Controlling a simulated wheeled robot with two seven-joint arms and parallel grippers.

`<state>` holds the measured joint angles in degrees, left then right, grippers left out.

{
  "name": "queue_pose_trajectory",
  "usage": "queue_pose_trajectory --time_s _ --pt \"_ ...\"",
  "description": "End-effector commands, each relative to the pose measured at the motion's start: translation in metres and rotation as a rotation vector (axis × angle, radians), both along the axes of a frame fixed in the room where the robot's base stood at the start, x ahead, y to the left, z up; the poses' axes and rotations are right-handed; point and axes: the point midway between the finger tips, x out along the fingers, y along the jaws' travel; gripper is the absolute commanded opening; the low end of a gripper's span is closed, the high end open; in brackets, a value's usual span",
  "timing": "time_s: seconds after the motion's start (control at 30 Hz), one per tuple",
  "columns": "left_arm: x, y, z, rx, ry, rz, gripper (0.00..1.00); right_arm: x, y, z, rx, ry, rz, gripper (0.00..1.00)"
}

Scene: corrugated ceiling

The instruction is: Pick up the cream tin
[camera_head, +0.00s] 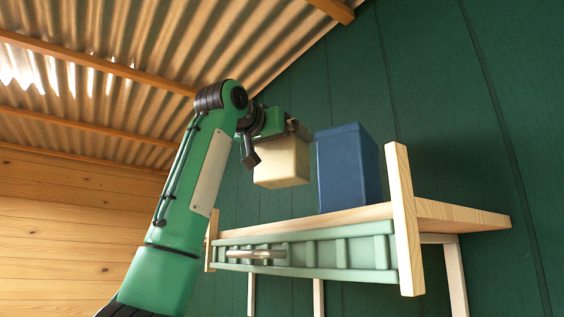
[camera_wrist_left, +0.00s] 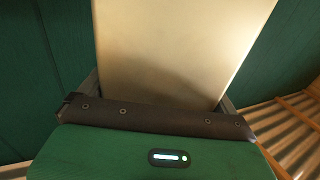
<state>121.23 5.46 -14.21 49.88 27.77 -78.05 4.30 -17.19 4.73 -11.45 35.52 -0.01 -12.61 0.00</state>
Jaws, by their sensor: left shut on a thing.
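The cream tin (camera_head: 281,165) is a cream-coloured box in the head view, held up in the air above the wooden shelf. My left gripper (camera_head: 277,137) is shut on it from above. In the left wrist view the tin (camera_wrist_left: 180,50) fills the upper middle, between the fingers of my left gripper (camera_wrist_left: 160,100). A gap shows between the tin's bottom and the shelf top in the head view. My right gripper is in neither view.
A blue box (camera_head: 347,167) stands on the wooden shelf (camera_head: 460,213), just right of the cream tin. The shelf has a pale green ribbed front (camera_head: 310,253) with a handle and a wooden upright (camera_head: 401,220). A green wall (camera_head: 440,100) is behind.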

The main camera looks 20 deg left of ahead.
Motion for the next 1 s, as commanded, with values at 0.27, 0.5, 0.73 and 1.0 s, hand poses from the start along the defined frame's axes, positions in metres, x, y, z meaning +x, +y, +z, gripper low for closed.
queue_pose_trajectory --time_s 0.27,0.5,0.73,1.0 --pt "-0.003 0.0 0.053 0.0 -0.005 0.0 0.25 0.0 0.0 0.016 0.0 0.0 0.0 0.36" --pt "-0.002 -0.001 0.084 -0.001 -0.005 -0.001 0.25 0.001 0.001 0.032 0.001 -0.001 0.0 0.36" --pt "-0.002 0.0 0.103 -0.001 -0.006 0.0 0.25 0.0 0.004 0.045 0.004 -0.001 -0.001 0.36" --pt "-0.002 0.006 0.106 -0.002 -0.006 0.005 0.25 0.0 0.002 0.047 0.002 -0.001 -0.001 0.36"
